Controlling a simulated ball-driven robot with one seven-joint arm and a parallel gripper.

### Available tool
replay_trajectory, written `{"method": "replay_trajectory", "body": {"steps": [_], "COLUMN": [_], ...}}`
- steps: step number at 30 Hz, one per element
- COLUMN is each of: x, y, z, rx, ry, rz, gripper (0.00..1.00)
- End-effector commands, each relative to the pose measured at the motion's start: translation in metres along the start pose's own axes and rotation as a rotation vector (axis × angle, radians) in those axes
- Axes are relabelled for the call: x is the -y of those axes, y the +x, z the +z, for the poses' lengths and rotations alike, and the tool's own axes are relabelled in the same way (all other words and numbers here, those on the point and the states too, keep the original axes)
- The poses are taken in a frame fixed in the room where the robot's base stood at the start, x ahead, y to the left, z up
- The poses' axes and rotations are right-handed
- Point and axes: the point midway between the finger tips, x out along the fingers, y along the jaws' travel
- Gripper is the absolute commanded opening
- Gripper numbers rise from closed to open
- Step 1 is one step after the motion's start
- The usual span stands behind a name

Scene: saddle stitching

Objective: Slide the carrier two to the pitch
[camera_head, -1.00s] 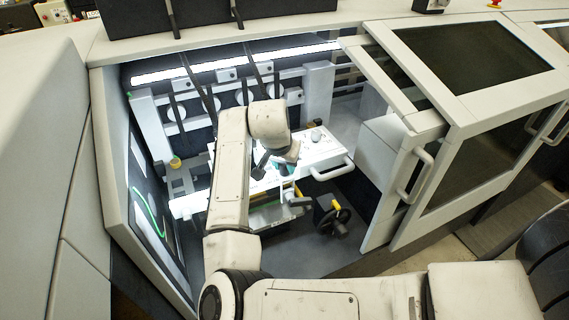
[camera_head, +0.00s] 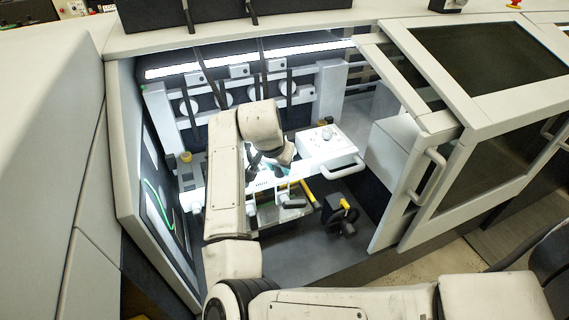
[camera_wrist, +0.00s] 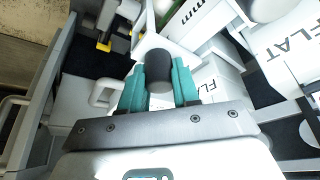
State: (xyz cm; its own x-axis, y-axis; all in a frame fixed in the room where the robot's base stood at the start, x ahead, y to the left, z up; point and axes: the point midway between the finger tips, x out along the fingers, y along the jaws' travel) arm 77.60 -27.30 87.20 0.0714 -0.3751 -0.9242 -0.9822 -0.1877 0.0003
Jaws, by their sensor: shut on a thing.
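In the wrist view my gripper (camera_wrist: 158,88) has its teal fingers closed around a dark rounded knob (camera_wrist: 154,62). In the head view my gripper (camera_head: 272,170) is low in the open machine bay, partly hidden by my own wrist. It is over the white carriage area, left of a white block with a handle (camera_head: 326,147). I cannot tell from the pictures which carrier the knob belongs to. White parts marked "FLAT" (camera_wrist: 290,50) and a green-edged scale marked "mm" (camera_wrist: 196,14) are beside the fingers in the wrist view. No pitch mark is readable.
A black handwheel with a yellow part (camera_head: 342,216) stands right of the carriage. A yellow bar (camera_head: 308,191) lies close to my gripper. The bay's left wall (camera_head: 160,200) and the sliding door with its handle (camera_head: 428,186) bound the space. The bay floor (camera_head: 305,250) in front is clear.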

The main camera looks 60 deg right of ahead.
Motion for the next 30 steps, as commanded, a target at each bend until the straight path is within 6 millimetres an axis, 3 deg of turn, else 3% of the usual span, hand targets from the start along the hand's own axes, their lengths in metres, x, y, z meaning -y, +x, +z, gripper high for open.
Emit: {"method": "replay_trajectory", "body": {"steps": [2,3,10,20,30], "x": [0.0,0.0,-0.001,0.0,0.0], "y": [0.0,0.0,0.0,-0.005,-0.062], "z": [-0.001,-0.001,-0.001,-0.001,-0.001], "rx": [-0.001,-0.001,-0.001,-0.001,-0.002], "ry": [0.0,0.0,0.001,0.001,0.002], "rz": [0.0,0.0,0.0,0.0,-0.002], "gripper": [0.0,0.34,0.56,0.56,0.56]}}
